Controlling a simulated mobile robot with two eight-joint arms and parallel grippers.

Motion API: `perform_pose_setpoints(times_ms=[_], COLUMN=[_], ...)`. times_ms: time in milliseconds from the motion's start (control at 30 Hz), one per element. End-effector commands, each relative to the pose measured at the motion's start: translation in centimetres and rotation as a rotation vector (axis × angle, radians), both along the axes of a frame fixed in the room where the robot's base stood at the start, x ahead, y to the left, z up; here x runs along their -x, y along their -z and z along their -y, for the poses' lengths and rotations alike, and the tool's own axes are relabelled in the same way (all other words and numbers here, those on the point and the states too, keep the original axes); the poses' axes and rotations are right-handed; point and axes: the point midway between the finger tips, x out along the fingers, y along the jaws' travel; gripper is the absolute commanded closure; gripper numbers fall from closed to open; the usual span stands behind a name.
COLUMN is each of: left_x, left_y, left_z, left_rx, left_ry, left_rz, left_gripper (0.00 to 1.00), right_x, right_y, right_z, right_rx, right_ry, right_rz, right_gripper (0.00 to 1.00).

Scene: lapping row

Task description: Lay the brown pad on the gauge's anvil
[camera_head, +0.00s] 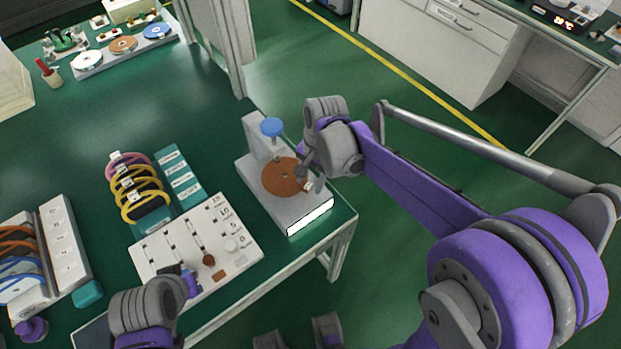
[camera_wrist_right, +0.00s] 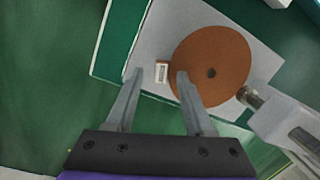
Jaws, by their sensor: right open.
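The brown pad (camera_head: 284,177) is a round disc with a small centre hole. It lies flat on the light grey gauge (camera_head: 254,179), below the gauge's blue knob (camera_head: 271,127); the anvil under it is hidden. The pad also shows in the right wrist view (camera_wrist_right: 222,60), with a white tag (camera_wrist_right: 162,72) at its edge. My right gripper (camera_head: 309,182) is open at the pad's edge. In the wrist view its fingertips (camera_wrist_right: 160,76) stand on either side of the tag. My left gripper (camera_head: 188,284) is over the white board's lower edge; its fingers are unclear.
A white board (camera_head: 165,255) with slots and small parts lies left of the gauge. Behind it stands a teal rack (camera_head: 180,178) with pink and yellow rings. Another ring rack (camera_head: 62,235) is at far left. A tray (camera_head: 99,61) of discs sits at the back. The table's right edge is close to the gauge.

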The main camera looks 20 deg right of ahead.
Motion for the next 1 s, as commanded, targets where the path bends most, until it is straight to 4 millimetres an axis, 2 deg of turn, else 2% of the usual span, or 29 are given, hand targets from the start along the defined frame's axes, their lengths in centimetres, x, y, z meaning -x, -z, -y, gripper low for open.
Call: perform_pose_setpoints(times_ms=[233,700,833,1000], left_x=[0.0,-0.2,-0.3,-0.3], left_y=[-0.1,-1.0,-1.1,-1.1], left_z=[0.0,0.0,0.0,0.0], left_rx=[0.000,0.000,0.000,0.000], left_ry=[0.000,0.000,0.000,0.000], left_rz=[0.000,0.004,0.005,0.005], left_gripper=[1.00,1.00,1.00,1.00], right_x=[0.0,0.0,0.0,0.0], right_y=[-0.7,-9.2,-10.4,-10.8], right_z=[0.1,1.2,1.4,1.4], right_rx=[0.000,0.000,0.000,0.000], right_ry=[0.000,0.001,0.000,0.000], right_rz=[0.000,0.000,0.000,0.000], right_gripper=[0.47,0.47,0.47,0.47])
